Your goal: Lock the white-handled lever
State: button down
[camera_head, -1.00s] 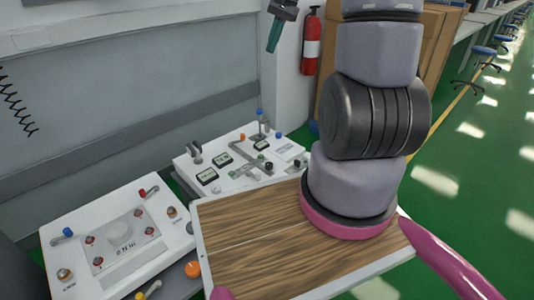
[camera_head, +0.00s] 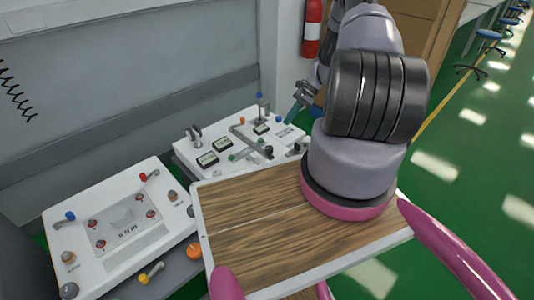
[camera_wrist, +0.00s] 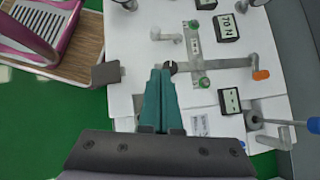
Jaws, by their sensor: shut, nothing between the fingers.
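A pale, whitish handle (camera_wrist: 165,37) lies near the top middle of the white panel in the wrist view. It looks like the white-handled lever, but its lock state is unclear. I cannot pick it out surely in the head view. My gripper (camera_wrist: 160,72) has its teal fingers together and empty, their tips over the panel beside a small dark knob (camera_wrist: 171,67). Whether they touch is not clear. In the head view my gripper (camera_head: 290,117) is at the right end of the far white panel (camera_head: 182,150), with my arm hiding part of that area.
A wood-topped board (camera_head: 240,215) lies in front. Another control panel (camera_head: 75,245) stands at left.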

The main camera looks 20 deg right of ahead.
jog(key=shift+m+y, duration=0.4)
jog(key=shift+m, duration=0.1)
jog(key=f, duration=0.2)
jog(key=s+f, duration=0.1)
jog(key=f, duration=0.2)
jog(key=shift+s+f, duration=0.3)
jog(key=shift+s, duration=0.1)
send_near(253, 158)
jog(key=s+d+f, duration=0.2)
jog(key=s+f, duration=0.1)
jog(key=shift+s+d, duration=0.2)
jog(key=shift+s, duration=0.05)
jog(key=a, duration=0.3)
jog(key=shift+s+a, duration=0.15)
jog(key=shift+a, duration=0.4)
